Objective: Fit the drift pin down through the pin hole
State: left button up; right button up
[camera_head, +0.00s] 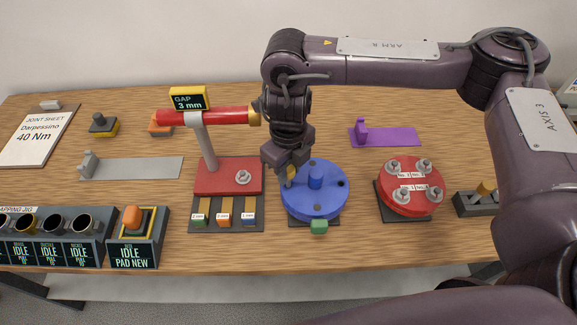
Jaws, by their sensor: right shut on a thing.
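My right gripper (289,170) points down over the left part of the blue round flange (318,203). It is shut on a yellowish pin (291,175), which I take to be the drift pin. The pin's lower end is at or just above the flange's top face; I cannot tell whether it is inside a hole. The flange has a raised blue hub (316,176) in its middle and a dark hole near its right edge. The gripper hides part of the flange's back left. My left gripper is not in view.
A red press stand (228,177) with a GAP 3 mm display (189,98) stands close left. A red bolted flange (410,186) and a grey block (480,203) stand to the right. A green block (319,226) sits at the blue flange's front. A purple bracket (390,137) lies behind.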

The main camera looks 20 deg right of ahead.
aim_at(289, 177)
jog(key=shift+f+b, duration=1.15)
jog(key=shift+f, duration=0.45)
jog(key=o, duration=1.1)
jog(key=shift+r, duration=0.1)
notch_tip(289, 177, up, 8)
jog(key=shift+f, duration=0.15)
